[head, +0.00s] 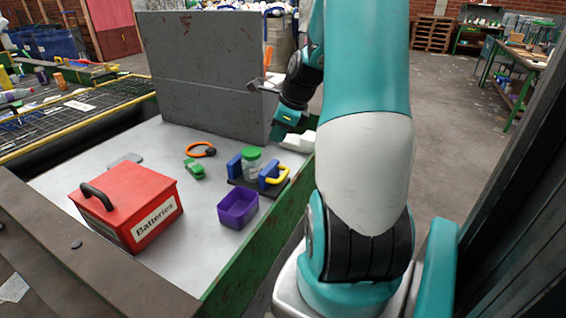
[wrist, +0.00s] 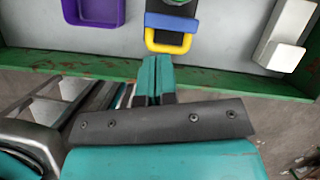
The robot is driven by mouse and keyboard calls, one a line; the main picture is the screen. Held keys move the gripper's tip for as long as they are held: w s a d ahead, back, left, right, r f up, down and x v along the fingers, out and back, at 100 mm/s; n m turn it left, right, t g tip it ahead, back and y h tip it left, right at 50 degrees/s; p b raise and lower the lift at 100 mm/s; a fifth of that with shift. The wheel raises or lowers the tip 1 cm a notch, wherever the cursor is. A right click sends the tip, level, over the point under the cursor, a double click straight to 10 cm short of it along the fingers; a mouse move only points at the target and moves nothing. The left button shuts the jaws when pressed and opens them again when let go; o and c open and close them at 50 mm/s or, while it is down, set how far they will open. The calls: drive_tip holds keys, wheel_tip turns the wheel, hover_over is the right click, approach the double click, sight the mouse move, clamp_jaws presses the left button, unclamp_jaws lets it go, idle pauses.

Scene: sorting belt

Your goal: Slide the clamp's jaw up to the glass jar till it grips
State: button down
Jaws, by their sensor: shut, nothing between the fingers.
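The clamp has a dark base, two blue jaws (head: 268,177) and a yellow handle (head: 283,180) on the right-hand jaw. The glass jar (head: 251,167), upright with a green lid, stands between the jaws. I cannot tell whether the handle-side jaw touches it. In the wrist view, the blue jaw (wrist: 172,22) and yellow handle (wrist: 168,47) are at the top, with part of the green lid (wrist: 178,2) cut off above. My gripper (wrist: 155,60) is shut and empty, its fingertips just below the handle in the picture. In the head view, my gripper (head: 287,121) is beyond the clamp, partly hidden.
A purple bin (head: 238,208), a red batteries box (head: 150,212), an orange ring (head: 205,150) and a green object (head: 194,169) are on the table near the clamp. A tall grey panel (head: 205,80) stands behind.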

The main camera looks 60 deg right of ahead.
sight(273, 162)
drive_tip(key=s+d+f+m, duration=0.2)
drive_tip(key=s+d+m, duration=0.1)
drive_tip(key=d+m, duration=0.1)
drive_tip(key=shift+h, duration=0.3)
drive_tip(key=x, duration=0.9)
drive_tip(key=shift+w+f, duration=0.25)
drive_tip(key=shift+w, duration=0.05)
drive_tip(key=shift+w+r+n+p, duration=0.15)
drive_tip(key=shift+w+n+p, duration=0.15)
drive_tip(key=shift+w+p, duration=0.65)
drive_tip(key=shift+w+b, duration=0.3)
drive_tip(key=shift+w, duration=0.05)
